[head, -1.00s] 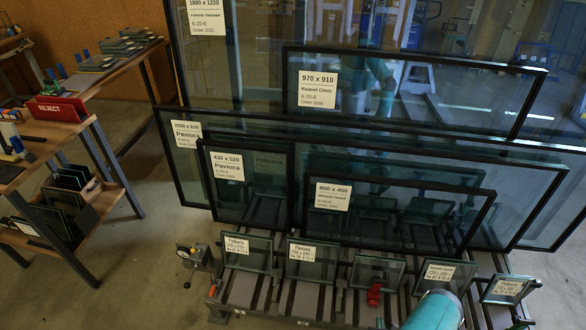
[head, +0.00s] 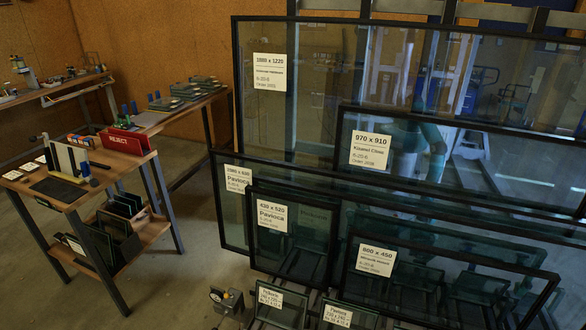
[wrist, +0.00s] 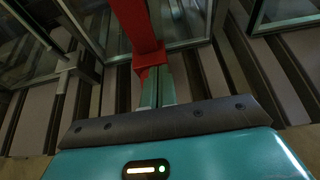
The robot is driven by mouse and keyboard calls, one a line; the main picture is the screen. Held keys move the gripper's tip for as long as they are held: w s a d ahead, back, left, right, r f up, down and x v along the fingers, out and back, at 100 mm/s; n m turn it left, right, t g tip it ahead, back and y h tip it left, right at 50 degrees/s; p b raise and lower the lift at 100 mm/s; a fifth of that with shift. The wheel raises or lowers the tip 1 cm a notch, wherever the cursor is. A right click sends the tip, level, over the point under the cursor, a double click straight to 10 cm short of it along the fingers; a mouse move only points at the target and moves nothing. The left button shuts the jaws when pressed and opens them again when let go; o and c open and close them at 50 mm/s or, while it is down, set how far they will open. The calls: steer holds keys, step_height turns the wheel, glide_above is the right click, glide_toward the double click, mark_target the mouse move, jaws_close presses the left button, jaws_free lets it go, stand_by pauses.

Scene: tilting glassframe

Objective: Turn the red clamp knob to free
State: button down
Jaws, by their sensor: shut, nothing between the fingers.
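The red clamp knob (wrist: 137,30) shows in the wrist view as a long red bar with a blocky end, running from the top edge down to my fingertips. My gripper (wrist: 158,82) is shut, with its two slim grey-green fingers side by side and nothing between them. The fingertips meet the red block in the picture; I cannot tell whether they touch it. In the head view the knob and my gripper are out of frame.
Framed glass panes, such as the 800 x 450 one (head: 450,286), lean in a rack. Small glass samples (head: 281,305) stand in front. A wooden bench with a red REJECT bin (head: 124,141) is at left. Open floor (head: 180,230) lies between.

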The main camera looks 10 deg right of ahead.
steer(key=shift+a+f, duration=0.1)
steer(key=shift+f, duration=0.1)
stand_by(0.5)
steer(key=shift+w+a+r, duration=0.1)
steer(key=shift+w+a, duration=0.2)
steer(key=shift+a, duration=0.3)
steer(key=shift+w+a, duration=0.15)
steer(key=shift+a, duration=0.05)
steer(key=shift+w+a, duration=0.2)
steer(key=shift+a, duration=0.15)
stand_by(0.3)
steer(key=shift+a+r, duration=0.1)
steer(key=shift+r, duration=0.15)
steer(key=shift+s+a, duration=0.5)
steer(key=shift+s, duration=0.35)
steer(key=shift+s+a, duration=0.5)
steer(key=shift+s, duration=0.35)
steer(key=shift+s+a, duration=0.5)
steer(key=shift+s, duration=0.35)
